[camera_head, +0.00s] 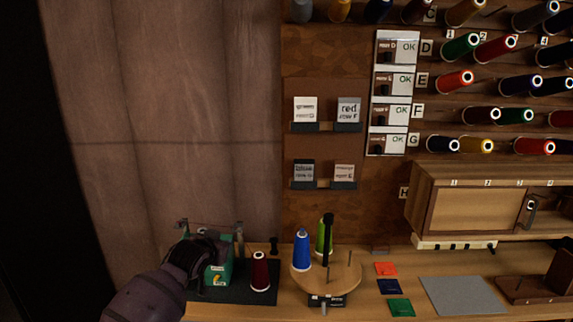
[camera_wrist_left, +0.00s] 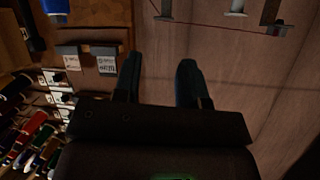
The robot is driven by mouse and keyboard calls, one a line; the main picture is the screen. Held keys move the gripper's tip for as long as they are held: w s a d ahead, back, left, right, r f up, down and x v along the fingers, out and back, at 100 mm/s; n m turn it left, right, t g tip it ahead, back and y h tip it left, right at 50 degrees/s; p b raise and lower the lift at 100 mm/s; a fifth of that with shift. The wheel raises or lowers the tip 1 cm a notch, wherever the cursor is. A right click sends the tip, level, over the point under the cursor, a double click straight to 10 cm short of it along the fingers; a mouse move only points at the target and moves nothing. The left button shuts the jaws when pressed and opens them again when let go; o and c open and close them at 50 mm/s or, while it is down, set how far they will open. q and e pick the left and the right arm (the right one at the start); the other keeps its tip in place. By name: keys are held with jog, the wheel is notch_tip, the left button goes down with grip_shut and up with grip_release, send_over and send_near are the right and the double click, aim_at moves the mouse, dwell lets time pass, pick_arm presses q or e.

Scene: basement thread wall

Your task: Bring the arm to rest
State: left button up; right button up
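My left arm (camera_head: 150,292) comes in from the lower left in the head view. Its dark gripper end (camera_head: 203,250) is in front of a small green machine (camera_head: 218,272) and partly hides it. In the left wrist view the two dark fingers of my left gripper (camera_wrist_left: 160,70) stand apart. Nothing is between them; the brown wall panel shows through the gap. I cannot tell whether the arm touches the machine. My right gripper is in neither view.
A dark red spool (camera_head: 260,271) stands on a dark mat beside the machine. A round wooden stand (camera_head: 342,277) holds a blue spool (camera_head: 302,249) and a green spool (camera_head: 321,236). A grey mat (camera_head: 461,296) lies farther right. A wooden cabinet (camera_head: 420,210) and thread racks are on the wall.

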pick_arm(q)
jog(key=s+a+f+n+y, duration=0.1)
jog(key=s+a+f, duration=0.2)
jog(key=s, duration=1.1)
jog(key=s+a+f+n, duration=0.1)
jog(key=s+a+f, duration=0.2)
jog(key=s+f, duration=0.7)
jog(key=s+a+f+n+y, duration=0.1)
jog(key=s+a+f, duration=0.2)
jog(key=s, duration=1.5)
notch_tip(320, 180, down, 4)
jog(key=shift+s+f+g+y, duration=0.15)
jog(key=shift+s+g+y, duration=0.15)
jog(key=shift+g, duration=0.1)
jog(key=shift+o, duration=0.3)
